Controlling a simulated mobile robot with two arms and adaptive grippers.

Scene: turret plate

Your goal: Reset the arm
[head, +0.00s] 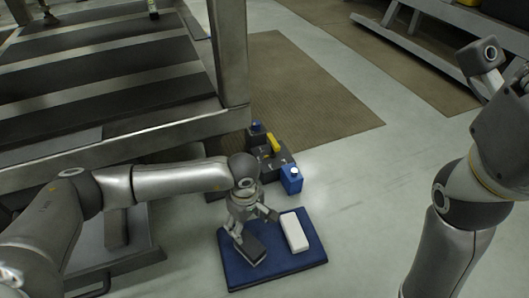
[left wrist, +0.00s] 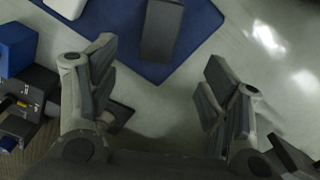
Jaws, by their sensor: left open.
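My left arm comes in from the left in the head view. Its gripper (head: 254,224) points down over the blue mat (head: 290,262), with its fingers spread. In the left wrist view the same gripper (left wrist: 160,88) is open, and nothing is between its fingers. A dark grey block (head: 254,250) lies on the mat close to the fingers; in the left wrist view this block (left wrist: 161,30) is beyond the fingertips. My right arm stands at the right of the head view, and its gripper does not show.
A white block (head: 295,231) lies on the mat's right part. Behind the mat are a blue box (head: 291,181) and a dark device with a yellow part (head: 273,143). A metal frame (head: 110,140) fills the upper left. Floor right of the mat is clear.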

